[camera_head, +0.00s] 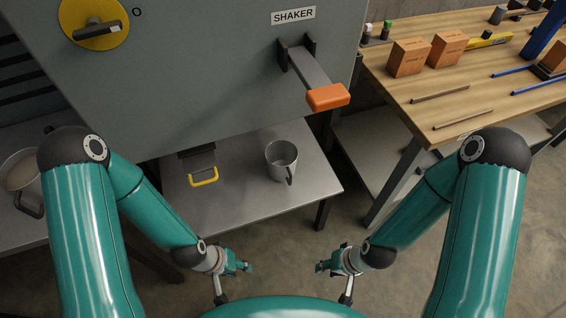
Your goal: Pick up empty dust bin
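A grey metal bin (281,158) with a handle on its front right side stands upright on the grey metal shelf (240,210) under the shaker cabinet. Its inside, as far as it shows, looks empty. A second, larger pale bin (22,172) with a dark handle stands at the far left, partly hidden by my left arm. My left gripper (247,267) and my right gripper (321,267) are in front of the shelf, low in the picture. Both are apart from the bins and hold nothing that shows. Their fingers look spread.
The grey cabinet (200,80) labelled SHAKER has a lever with an orange end (328,97) jutting out above the shelf, and a yellow dial (94,22). A yellow handle (204,177) sits on the shelf. A wooden workbench (455,85) with boxes and rods stands at the right.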

